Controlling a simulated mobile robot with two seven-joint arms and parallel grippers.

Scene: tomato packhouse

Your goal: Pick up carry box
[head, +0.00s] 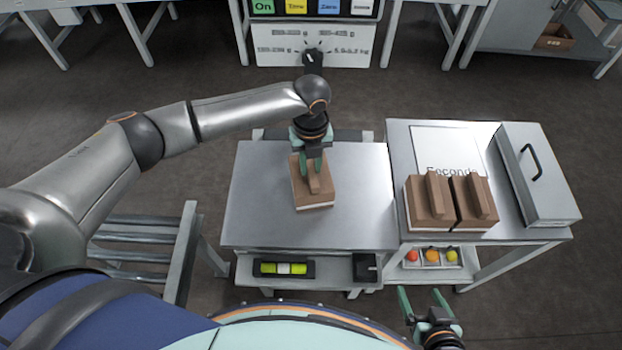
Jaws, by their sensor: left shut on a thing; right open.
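A brown carry box (313,194) with a raised wooden handle on top sits on the left metal table, or just above it; I cannot tell which. My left gripper (313,168) points down from above and is shut on this box's handle. Two similar brown boxes, one on the left (430,204) and one on the right (474,203), stand side by side on the right table by a sheet lettered "Seconds" (447,147), partly hidden. My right gripper (424,300) is open and empty at the lower right, in front of the right table.
A grey case with a black handle (537,172) lies on the right table (400,150). The left table (258,215) is clear around the box. Below are a shelf with a level-like tool (283,268) and a tray of colored balls (432,257). A labelled scale panel (312,42) stands behind.

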